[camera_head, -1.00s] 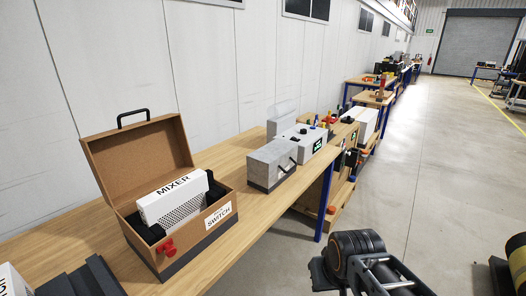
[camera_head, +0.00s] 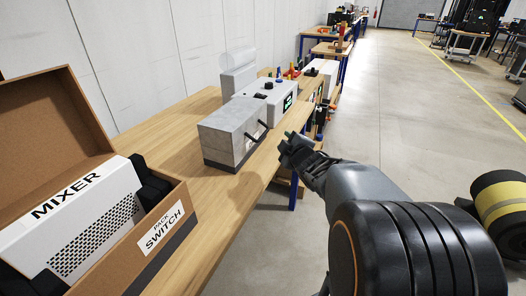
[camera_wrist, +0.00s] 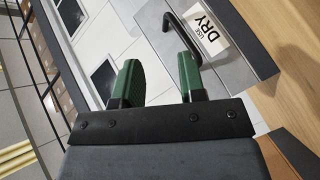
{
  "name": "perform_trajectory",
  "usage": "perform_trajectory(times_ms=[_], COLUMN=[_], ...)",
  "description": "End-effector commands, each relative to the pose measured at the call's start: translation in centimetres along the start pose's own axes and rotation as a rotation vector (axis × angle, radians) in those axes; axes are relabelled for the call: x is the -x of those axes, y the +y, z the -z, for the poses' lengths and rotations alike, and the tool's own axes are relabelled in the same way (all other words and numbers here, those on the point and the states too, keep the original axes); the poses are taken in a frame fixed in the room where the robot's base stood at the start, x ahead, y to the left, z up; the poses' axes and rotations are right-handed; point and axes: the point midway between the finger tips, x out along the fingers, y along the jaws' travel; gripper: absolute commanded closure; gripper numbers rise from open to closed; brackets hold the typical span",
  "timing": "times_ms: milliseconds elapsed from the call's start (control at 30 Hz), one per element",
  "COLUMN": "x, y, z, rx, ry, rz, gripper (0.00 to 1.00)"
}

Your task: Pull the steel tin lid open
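The steel tin (camera_head: 228,136) is a grey box with a dark base band on the wooden bench, and its lid looks shut. Its black bar handle (camera_head: 256,130) is on the side facing the aisle. My gripper (camera_head: 289,144) is just right of the handle, beyond the bench edge. In the wrist view my gripper (camera_wrist: 159,61) has its green fingers apart with nothing held. The right finger is close to the handle; I cannot tell if they touch.
A cardboard box (camera_head: 168,243) with an open lid, holding a white mixer unit (camera_head: 78,215), stands at the near left. A grey device (camera_head: 265,97) with a small screen stands behind the tin. The bench top (camera_head: 187,109) around the tin is mostly clear. The aisle floor lies right.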

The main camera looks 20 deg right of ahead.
Motion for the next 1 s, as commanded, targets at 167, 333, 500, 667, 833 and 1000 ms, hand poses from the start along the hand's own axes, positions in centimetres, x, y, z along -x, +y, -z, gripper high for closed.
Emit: perform_trajectory(times_ms=[167,333,500,667,833,1000], x=[-1.4,-0.8,-0.2,-1.2,-3.8,-6.6], y=[-2.4,-3.7,-4.3,-4.3,-4.0,-3.7], z=[-2.8,-3.9,-4.3,-3.5,-1.7,0.1], rx=[0.233,0.355,0.404,0.417,0.417,0.416], ry=[0.254,0.433,0.526,0.556,0.558,0.556], rz=[-0.095,-0.158,-0.192,-0.202,-0.201,-0.202], gripper=[0.63,0.63,0.63,0.63,0.63,0.63])
